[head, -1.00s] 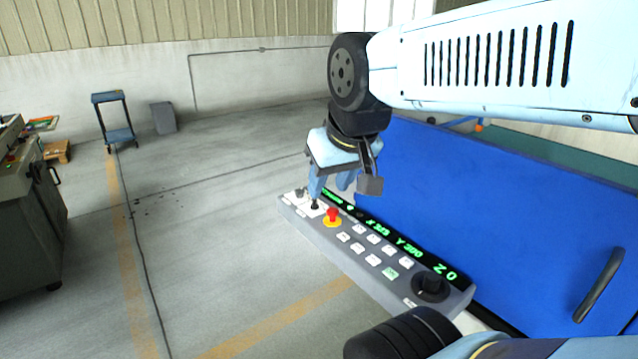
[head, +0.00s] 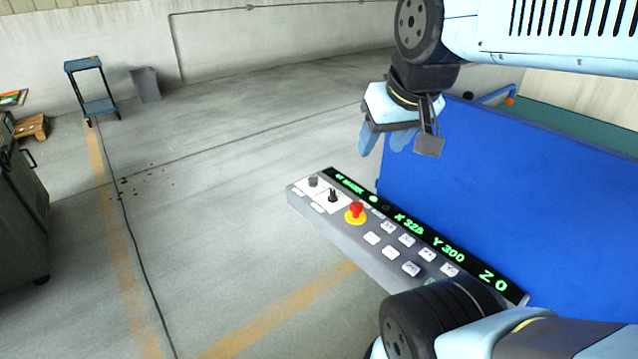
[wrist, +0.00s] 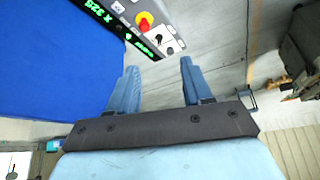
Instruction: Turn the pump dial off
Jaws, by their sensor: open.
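The control panel (head: 375,250) juts out beside the blue machine cover. At its far left end are two small knobs on white plates: a grey one (head: 313,182) and a black one (head: 333,195). Their labels are too small to read, so I cannot tell which is the pump dial. In the wrist view the black knob (wrist: 160,40) shows beyond the fingers. My gripper (head: 383,142) is open and empty, above and behind the panel's far end, apart from both knobs. Its two fingers also show in the wrist view (wrist: 160,68).
A red emergency button on a yellow ring (head: 355,212) sits close to the black knob. White keys and a green display line the panel. The blue cover (head: 480,200) stands right behind it. The floor to the left is open, with a blue trolley (head: 90,85) and a grey bin (head: 146,84) far off.

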